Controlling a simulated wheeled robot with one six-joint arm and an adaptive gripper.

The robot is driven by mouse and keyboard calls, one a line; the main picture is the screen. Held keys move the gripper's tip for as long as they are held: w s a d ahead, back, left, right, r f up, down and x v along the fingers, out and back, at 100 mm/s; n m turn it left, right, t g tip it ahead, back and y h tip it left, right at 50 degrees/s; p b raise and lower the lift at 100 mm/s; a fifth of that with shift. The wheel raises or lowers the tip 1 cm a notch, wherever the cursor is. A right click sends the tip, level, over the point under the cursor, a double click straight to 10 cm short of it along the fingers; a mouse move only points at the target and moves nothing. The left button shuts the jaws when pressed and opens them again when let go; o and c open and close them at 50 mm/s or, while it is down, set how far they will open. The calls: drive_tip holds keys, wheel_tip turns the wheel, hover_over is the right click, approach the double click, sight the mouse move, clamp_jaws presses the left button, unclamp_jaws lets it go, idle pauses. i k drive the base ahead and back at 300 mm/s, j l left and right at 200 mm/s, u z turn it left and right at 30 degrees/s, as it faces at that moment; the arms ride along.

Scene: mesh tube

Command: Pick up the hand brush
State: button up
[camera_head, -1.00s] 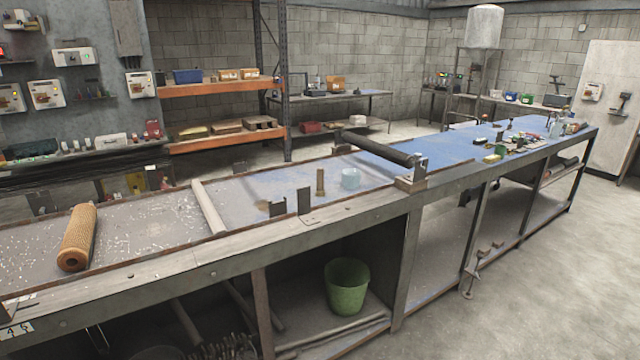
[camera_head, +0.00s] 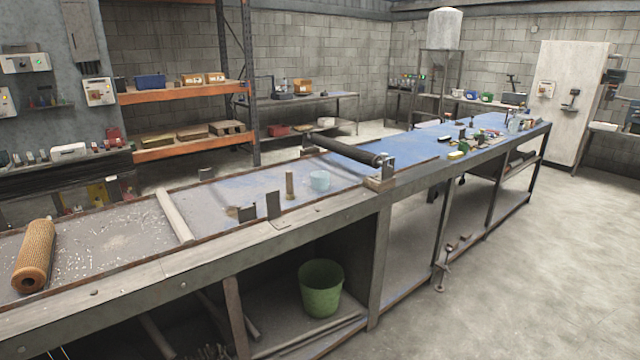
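I cannot make out the hand brush for certain. Several small tools and items (camera_head: 462,147) lie at the far right part of the long workbench (camera_head: 205,262), too small to tell apart. My gripper is not in view.
A green bucket (camera_head: 320,290) stands on the lower shelf. The concrete floor (camera_head: 520,290) at right is clear.

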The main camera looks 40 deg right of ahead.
sight(289, 195)
drive_tip(key=i+l+z, duration=0.15)
drive_tip(key=i+l, duration=0.25)
drive_tip(key=l, duration=0.2)
drive_tip(key=i+l+z, duration=0.15)
drive_tip(key=i+l, duration=0.3)
